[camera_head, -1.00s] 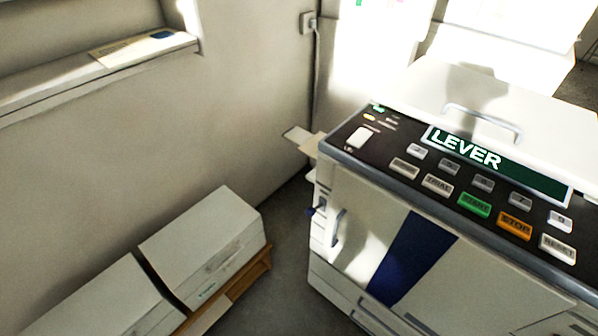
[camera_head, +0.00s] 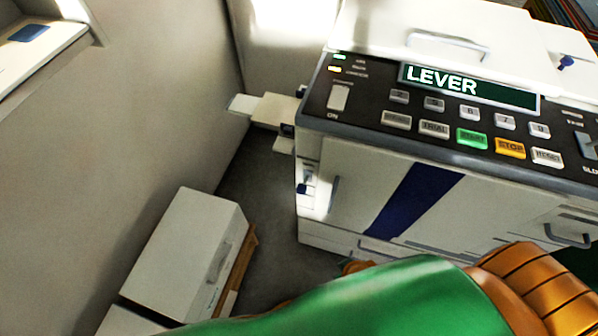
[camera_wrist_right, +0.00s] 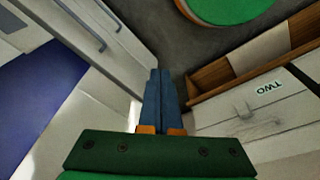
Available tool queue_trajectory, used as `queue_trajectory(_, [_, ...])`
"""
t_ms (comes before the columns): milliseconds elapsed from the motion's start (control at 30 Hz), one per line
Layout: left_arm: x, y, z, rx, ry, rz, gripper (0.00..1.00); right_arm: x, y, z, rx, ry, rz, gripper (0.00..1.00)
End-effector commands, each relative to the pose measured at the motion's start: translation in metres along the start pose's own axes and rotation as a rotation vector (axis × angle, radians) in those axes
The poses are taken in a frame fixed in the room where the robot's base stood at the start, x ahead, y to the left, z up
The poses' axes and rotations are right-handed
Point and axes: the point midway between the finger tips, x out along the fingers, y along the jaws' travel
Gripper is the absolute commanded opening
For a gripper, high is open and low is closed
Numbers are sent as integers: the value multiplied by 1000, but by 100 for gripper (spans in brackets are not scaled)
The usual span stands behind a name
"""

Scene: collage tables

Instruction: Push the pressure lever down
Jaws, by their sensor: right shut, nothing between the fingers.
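The white duplicator (camera_head: 360,185) has a dark panel and a green display (camera_head: 470,88) reading "LEVER". A small blue knob (camera_head: 302,188) sits low on its left side, and another blue knob (camera_head: 566,62) stands on its top at right. I cannot tell which is the pressure lever. In the right wrist view, my right gripper (camera_wrist_right: 159,72) has its blue fingers shut and empty, with the duplicator's front to the left and boxes to the right. No knob shows there. My green and orange arm crosses the bottom of the head view, with its gripper hidden. My left gripper is not in view.
White boxes (camera_head: 185,255) stand on a wooden base at left, one labelled "TWO" in the wrist view. A paper tray (camera_head: 265,110) juts from the duplicator's left side. Bare floor (camera_head: 265,195) lies between boxes and duplicator. A wall bounds the left.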

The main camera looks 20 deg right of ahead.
Motion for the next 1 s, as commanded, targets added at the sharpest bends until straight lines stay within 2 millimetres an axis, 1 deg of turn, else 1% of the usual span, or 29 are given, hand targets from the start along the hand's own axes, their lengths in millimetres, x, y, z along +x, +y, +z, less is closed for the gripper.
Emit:
queue_trajectory(33, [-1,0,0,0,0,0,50,-9,0,-9,3,11,0,0])
queue_trajectory(167, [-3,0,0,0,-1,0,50,-36,1,-34,14,36,-2,0])
queue_trajectory(267, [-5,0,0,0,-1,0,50,-64,0,-56,28,61,-10,0])
queue_trajectory(367, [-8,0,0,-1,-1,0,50,-101,-5,-83,52,95,-32,0])
queue_trajectory(433, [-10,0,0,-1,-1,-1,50,-134,-14,-108,81,128,-72,0])
queue_trajectory(500, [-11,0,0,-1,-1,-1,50,-168,-32,-137,116,154,-143,0])
queue_trajectory(600, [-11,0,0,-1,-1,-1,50,-193,-55,-166,157,143,-223,0])
queue_trajectory(733, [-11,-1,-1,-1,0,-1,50,-215,-72,-194,208,87,-262,0])
queue_trajectory(800, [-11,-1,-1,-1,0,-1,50,-225,-74,-209,250,46,-246,0])
queue_trajectory(867, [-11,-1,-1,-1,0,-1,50,-235,-69,-222,303,10,-210,0])
queue_trajectory(967, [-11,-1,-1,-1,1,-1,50,-254,-52,-243,429,-39,-114,0])
queue_trajectory(1000, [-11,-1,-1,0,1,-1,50,-263,-43,-250,488,-50,-72,0])
